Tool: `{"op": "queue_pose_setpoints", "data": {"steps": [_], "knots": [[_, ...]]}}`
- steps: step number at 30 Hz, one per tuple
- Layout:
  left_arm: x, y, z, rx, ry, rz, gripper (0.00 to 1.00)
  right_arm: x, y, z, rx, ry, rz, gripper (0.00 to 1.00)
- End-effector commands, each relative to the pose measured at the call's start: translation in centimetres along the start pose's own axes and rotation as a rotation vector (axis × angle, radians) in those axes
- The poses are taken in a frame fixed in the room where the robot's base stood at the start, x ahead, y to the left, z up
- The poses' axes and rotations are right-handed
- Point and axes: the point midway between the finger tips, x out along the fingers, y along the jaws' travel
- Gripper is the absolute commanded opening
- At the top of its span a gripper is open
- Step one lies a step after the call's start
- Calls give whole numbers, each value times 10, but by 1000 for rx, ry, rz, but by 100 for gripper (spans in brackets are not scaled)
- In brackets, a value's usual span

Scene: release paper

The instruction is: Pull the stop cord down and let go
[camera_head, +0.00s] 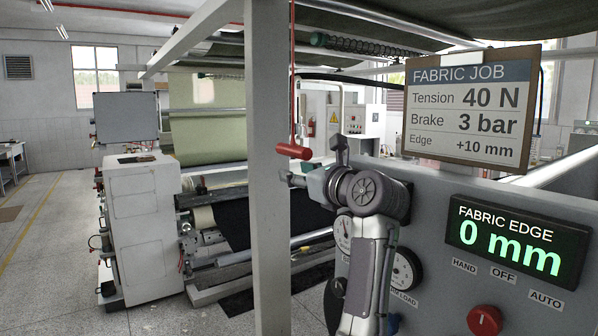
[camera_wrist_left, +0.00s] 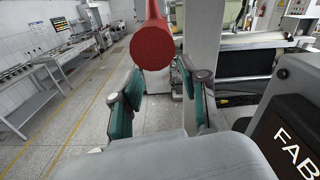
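The stop cord (camera_head: 292,70) is a thin red line hanging straight down beside the pale post. A red cylindrical handle (camera_head: 294,151) hangs at its lower end, tilted slightly. My left gripper (camera_head: 311,161) is close to the handle, with its fingers spread. In the left wrist view the round end of the red handle (camera_wrist_left: 152,47) shows at the top middle, above and between the open fingers (camera_wrist_left: 158,72). I see no finger closed on it; exact contact cannot be told. My right gripper is not in view.
A pale upright post (camera_head: 268,200) stands just left of the handle. A grey control panel (camera_head: 440,205) with gauges, a red knob (camera_head: 484,320) and a lit FABRIC EDGE display (camera_head: 517,240) is at right. A job clipboard (camera_head: 468,108) stands above it. Fabric machinery is behind.

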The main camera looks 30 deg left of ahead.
Motion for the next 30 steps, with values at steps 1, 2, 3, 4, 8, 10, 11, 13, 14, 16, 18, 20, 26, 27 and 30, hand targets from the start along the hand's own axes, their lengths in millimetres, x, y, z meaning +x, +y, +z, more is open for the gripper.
{"op": "queue_pose_setpoints", "data": {"steps": [1, 2, 3, 4, 8, 10, 11, 13, 14, 16, 18, 20, 26, 27, 30], "knots": [[0, 0, 1, -1, -1, -1, 52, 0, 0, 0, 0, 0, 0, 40], [0, 0, 1, -1, -2, -1, 52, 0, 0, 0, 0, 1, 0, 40], [0, 0, 1, -1, -2, -1, 52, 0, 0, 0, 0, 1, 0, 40], [0, 0, 1, -2, -3, -1, 52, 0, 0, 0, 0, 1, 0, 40], [0, 0, 2, -2, -4, -2, 52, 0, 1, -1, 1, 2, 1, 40], [0, -1, 4, -3, -5, -2, 52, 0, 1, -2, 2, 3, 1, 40], [0, -1, 6, -3, -5, -2, 52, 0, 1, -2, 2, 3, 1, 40], [-1, -3, 15, -6, -6, -2, 52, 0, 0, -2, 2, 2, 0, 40], [-1, -4, 19, -7, -6, -2, 52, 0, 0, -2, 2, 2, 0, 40], [-1, -6, 32, -6, -5, -3, 52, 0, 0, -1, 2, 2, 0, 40], [-1, -9, 46, -7, -5, -3, 52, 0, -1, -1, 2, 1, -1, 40], [-1, -11, 58, -7, -4, -4, 52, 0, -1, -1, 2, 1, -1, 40], [-1, -17, 88, -4, -3, -2, 52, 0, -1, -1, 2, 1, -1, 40], [0, -18, 92, -3, -3, -1, 52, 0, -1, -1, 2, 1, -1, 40], [0, -19, 98, -2, -2, -1, 52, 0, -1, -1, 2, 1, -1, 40]]}}
